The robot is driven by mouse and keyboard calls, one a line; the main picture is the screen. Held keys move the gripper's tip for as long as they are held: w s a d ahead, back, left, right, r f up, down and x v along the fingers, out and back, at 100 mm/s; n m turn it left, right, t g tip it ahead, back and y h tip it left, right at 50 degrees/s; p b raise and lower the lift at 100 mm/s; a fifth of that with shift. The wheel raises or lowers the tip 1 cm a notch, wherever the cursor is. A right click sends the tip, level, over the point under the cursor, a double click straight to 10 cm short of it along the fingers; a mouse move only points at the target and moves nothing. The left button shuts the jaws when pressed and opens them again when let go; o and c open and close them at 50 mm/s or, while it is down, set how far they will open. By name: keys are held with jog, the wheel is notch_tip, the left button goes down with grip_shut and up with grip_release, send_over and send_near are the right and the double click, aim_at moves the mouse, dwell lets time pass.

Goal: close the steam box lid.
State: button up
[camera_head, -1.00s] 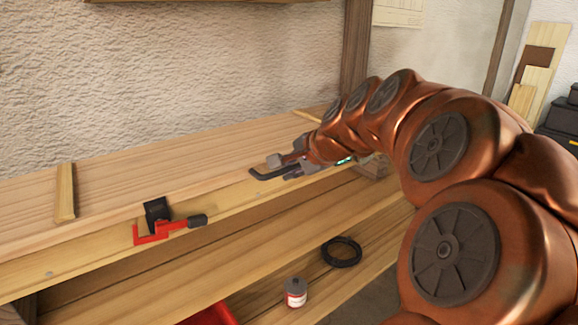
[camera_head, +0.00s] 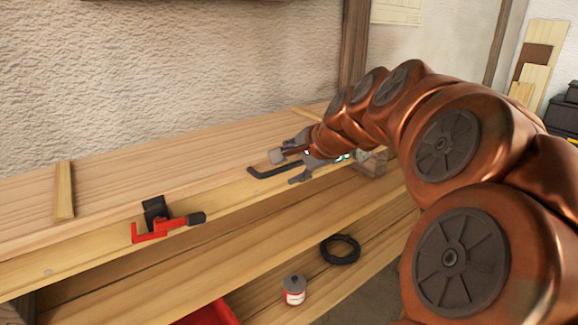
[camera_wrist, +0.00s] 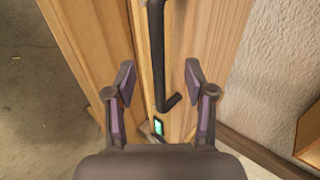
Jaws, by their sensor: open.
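A black bar handle (camera_head: 270,172) lies along the front edge of the long pale wooden box or bench (camera_head: 120,212). I cannot clearly tell the steam box lid apart from the other boards. In the wrist view the handle (camera_wrist: 156,50) runs down the picture between my two fingers and bends at its lower end. My gripper (camera_head: 290,164) is open at the handle's right end, its fingers spread to either side; it also shows in the wrist view (camera_wrist: 160,76). The fingers look apart from the handle. My arm hides the right end of the wood.
A red clamp (camera_head: 158,229) with a black grip sits on the front edge at left. A wood strip (camera_head: 64,190) lies on top. A black ring (camera_head: 340,250) and a can (camera_head: 294,290) stand on the lower shelf. The textured wall (camera_head: 180,75) is behind.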

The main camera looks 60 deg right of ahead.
jog(key=v, duration=0.7)
jog(key=shift+s+r, duration=0.25)
jog(key=shift+b, duration=0.3)
jog(key=s+a+r+b, duration=0.1)
jog(key=s+a+b, duration=0.1)
jog(key=s, duration=0.4)
jog(key=s+a+b, duration=0.2)
jog(key=s+b, duration=0.2)
jog(key=s, duration=0.3)
jog(key=shift+a+r, duration=0.4)
jog(key=shift+s+a, duration=0.1)
